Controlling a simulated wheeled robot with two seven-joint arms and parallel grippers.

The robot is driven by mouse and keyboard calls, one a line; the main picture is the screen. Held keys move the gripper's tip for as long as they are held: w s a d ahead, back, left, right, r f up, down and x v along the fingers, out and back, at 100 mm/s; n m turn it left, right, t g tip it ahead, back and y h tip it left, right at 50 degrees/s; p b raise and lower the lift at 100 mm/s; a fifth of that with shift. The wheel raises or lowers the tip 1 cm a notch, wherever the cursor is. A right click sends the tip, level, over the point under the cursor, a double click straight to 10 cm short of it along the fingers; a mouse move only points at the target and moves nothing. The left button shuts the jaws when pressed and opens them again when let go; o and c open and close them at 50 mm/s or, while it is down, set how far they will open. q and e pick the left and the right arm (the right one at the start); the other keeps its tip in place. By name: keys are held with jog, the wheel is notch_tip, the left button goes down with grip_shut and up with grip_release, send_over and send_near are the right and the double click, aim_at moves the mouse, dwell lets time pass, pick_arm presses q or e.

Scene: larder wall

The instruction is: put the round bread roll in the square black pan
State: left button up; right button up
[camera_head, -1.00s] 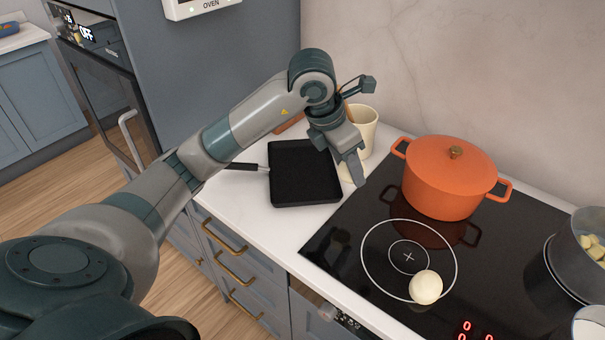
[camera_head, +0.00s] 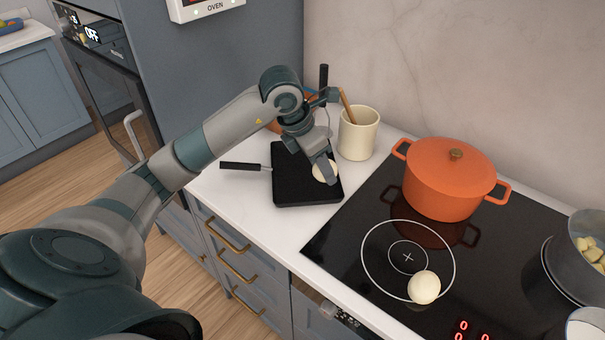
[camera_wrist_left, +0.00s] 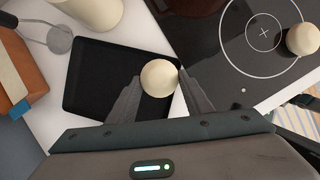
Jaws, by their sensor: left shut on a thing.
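The round bread roll (camera_head: 320,172), pale and smooth, is held between the fingertips of my left gripper (camera_head: 326,174). In the left wrist view the roll (camera_wrist_left: 158,77) sits between the two dark fingers (camera_wrist_left: 160,88). The square black pan (camera_head: 290,192) lies on the white counter, its handle pointing left. The roll overlaps the right part of the pan in the head view; its height above the pan is hard to tell. In the left wrist view the pan (camera_wrist_left: 95,80) spreads mostly left of the roll and partly behind the fingers. My right gripper is not in view.
Another pale round item (camera_head: 424,287) lies on the black hob (camera_head: 345,235). An orange lidded pot (camera_head: 450,175) stands on the hob's back. A cream utensil crock (camera_head: 358,135) stands close behind the pan. A grey pot (camera_head: 590,240) is at the far right.

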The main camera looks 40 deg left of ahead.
pick_arm(q)
jog(key=a+f, duration=0.1)
jog(key=a+f+p, duration=0.1)
jog(key=a, duration=0.1)
jog(key=a+f, duration=0.1)
jog(key=a, duration=0.1)
jog(key=shift+w+a+f, duration=0.1)
jog(key=shift+a, duration=0.1)
jog(key=shift+d+f+p, duration=0.1)
jog(key=shift+f+p, duration=1)
jog(key=shift+f, duration=0.9)
